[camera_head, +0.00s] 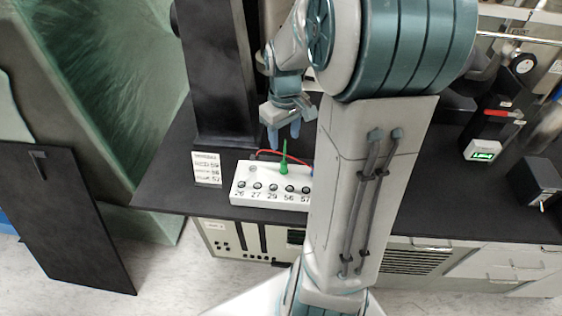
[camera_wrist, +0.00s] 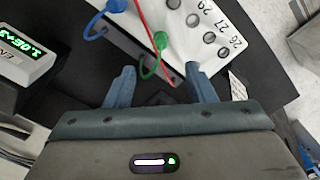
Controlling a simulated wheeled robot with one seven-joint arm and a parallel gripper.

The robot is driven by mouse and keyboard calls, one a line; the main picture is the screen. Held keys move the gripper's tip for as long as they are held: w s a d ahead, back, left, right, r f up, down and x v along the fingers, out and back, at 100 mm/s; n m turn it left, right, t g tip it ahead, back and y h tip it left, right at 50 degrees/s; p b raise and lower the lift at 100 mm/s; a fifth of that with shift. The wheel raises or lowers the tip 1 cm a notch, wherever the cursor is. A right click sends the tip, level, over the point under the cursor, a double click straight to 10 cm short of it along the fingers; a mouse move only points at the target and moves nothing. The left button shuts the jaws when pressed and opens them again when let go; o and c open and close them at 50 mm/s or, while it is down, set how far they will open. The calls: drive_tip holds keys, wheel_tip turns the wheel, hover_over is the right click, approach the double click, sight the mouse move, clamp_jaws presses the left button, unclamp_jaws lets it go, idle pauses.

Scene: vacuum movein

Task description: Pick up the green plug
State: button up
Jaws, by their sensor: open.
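The green plug (camera_head: 284,167) stands upright at the back part of a white numbered box (camera_head: 240,185) on the black bench. In the wrist view, the green plug (camera_wrist: 160,41) shows a round cap with a thin curved green lead beside the box's edge. My gripper (camera_head: 284,133) is above and just behind the plug in the head view, pointing down. The plug lies ahead of the gap, apart from both fingertips.
A red cable (camera_head: 268,152) runs behind the plug; a blue plug (camera_wrist: 117,4) is near it in the wrist view. A numbered white card (camera_head: 207,168) is left of the box. A display device (camera_head: 482,150) stands to the right. A dark column (camera_head: 215,75) rises behind.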

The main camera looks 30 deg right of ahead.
sight(284, 163)
wheel_tip(284, 163, down, 12)
drive_tip(key=shift+r, duration=0.2)
idle(0.4)
drive_tip(key=c, duration=1)
